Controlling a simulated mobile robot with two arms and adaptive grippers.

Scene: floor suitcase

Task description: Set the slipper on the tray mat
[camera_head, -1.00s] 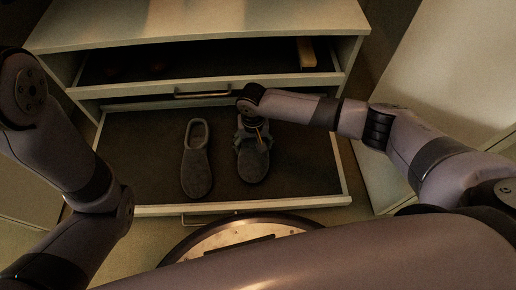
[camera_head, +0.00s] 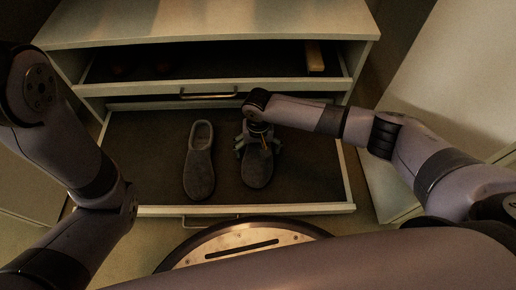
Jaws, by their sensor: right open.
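Two grey slippers lie side by side on the dark mat (camera_head: 142,160) that lines the open lower drawer. The left slipper (camera_head: 200,165) lies free, with its toe toward me. The right slipper (camera_head: 257,171) lies beside it, and its heel end is hidden under my right gripper. My right gripper (camera_head: 258,146) is open, pointing down over the heel end of the right slipper. Its fingers spread to both sides of that slipper; whether they touch it I cannot tell. My left arm comes in at the left, but its gripper is out of view.
The drawer's front rim (camera_head: 290,209) faces me. Above is a shallower open drawer with a yellowish block (camera_head: 315,58) at its right and dim reddish items at its left. A pale panel (camera_head: 440,80) stands at the right. Bare mat lies left and right of the slippers.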

